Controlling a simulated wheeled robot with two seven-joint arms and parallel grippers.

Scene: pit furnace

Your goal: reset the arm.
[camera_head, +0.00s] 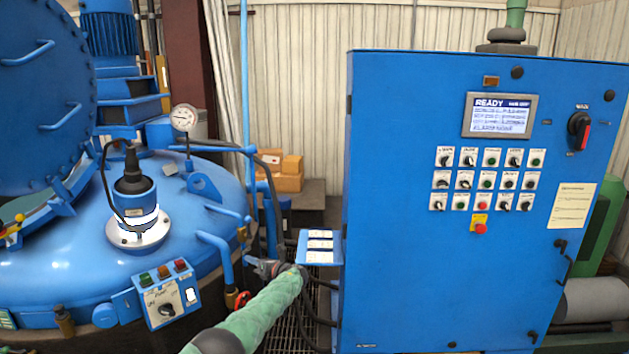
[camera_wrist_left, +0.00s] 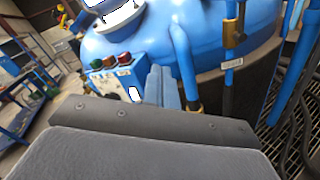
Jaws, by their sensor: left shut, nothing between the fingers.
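My left arm, in a green sleeve, reaches in from the bottom of the head view. My left gripper (camera_head: 257,265) is in front of the gap between the blue furnace lid (camera_head: 80,235) and the blue control cabinet (camera_head: 410,200). In the left wrist view its two grey-blue fingers (camera_wrist_left: 162,85) are together with nothing between them. They overlap the small control box (camera_wrist_left: 112,75) and the blue pipes behind it in that picture; whether they touch anything I cannot tell. My right gripper is not in view.
The small control box (camera_head: 165,297) with coloured buttons sits on the furnace's front. A pressure gauge (camera_head: 184,118) stands on the lid. A blue label plate (camera_head: 320,246) juts from the cabinet beside my arm. Cardboard boxes (camera_head: 283,172) are behind. Hoses hang over floor grating.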

